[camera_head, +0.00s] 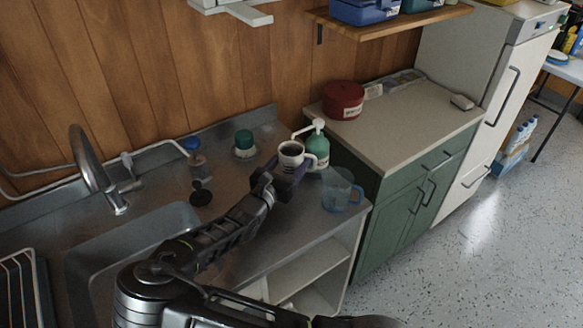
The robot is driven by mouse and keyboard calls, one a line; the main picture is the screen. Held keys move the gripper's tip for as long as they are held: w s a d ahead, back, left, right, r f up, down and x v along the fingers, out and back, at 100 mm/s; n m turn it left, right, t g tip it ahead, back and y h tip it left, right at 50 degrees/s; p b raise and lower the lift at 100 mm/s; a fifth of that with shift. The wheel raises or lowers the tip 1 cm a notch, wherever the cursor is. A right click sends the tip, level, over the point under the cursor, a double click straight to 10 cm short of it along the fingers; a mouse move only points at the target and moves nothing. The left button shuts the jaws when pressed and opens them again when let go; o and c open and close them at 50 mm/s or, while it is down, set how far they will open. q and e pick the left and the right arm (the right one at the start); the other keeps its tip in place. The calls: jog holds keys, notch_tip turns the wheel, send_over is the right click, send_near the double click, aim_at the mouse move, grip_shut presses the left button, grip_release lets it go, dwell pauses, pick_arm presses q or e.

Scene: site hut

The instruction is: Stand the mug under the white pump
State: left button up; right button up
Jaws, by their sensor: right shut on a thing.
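The white mug (291,149), with a dark inside, is upright at the right end of the steel counter. My right gripper (281,172) is shut on it from the near side. The green bottle (317,147) with the white pump (318,125) stands just right of and behind the mug. The pump's spout points left, and its tip shows just above the mug's rim in the picture. I cannot tell whether the mug's base, hidden by the gripper, touches the counter. My left gripper is not in view.
A clear bluish jug (341,190) stands close to the right of my gripper, near the counter's edge. A green-capped jar (244,144) and a dark-based dispenser (199,178) stand to the left. The sink (131,238) with its tap (92,165) is further left.

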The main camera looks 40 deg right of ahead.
notch_tip(320, 180, down, 2)
jog(key=shift+f+p, duration=0.1)
jog(key=shift+p, duration=0.2)
jog(key=shift+f, duration=0.2)
jog(key=o, duration=1.7)
jog(key=shift+f, duration=0.15)
jog(key=shift+s+a, duration=0.1)
jog(key=shift+a, duration=0.25)
jog(key=b+v, duration=0.2)
jog(key=v, duration=0.9)
jog(key=shift+s+a, duration=0.1)
jog(key=shift+a, duration=0.05)
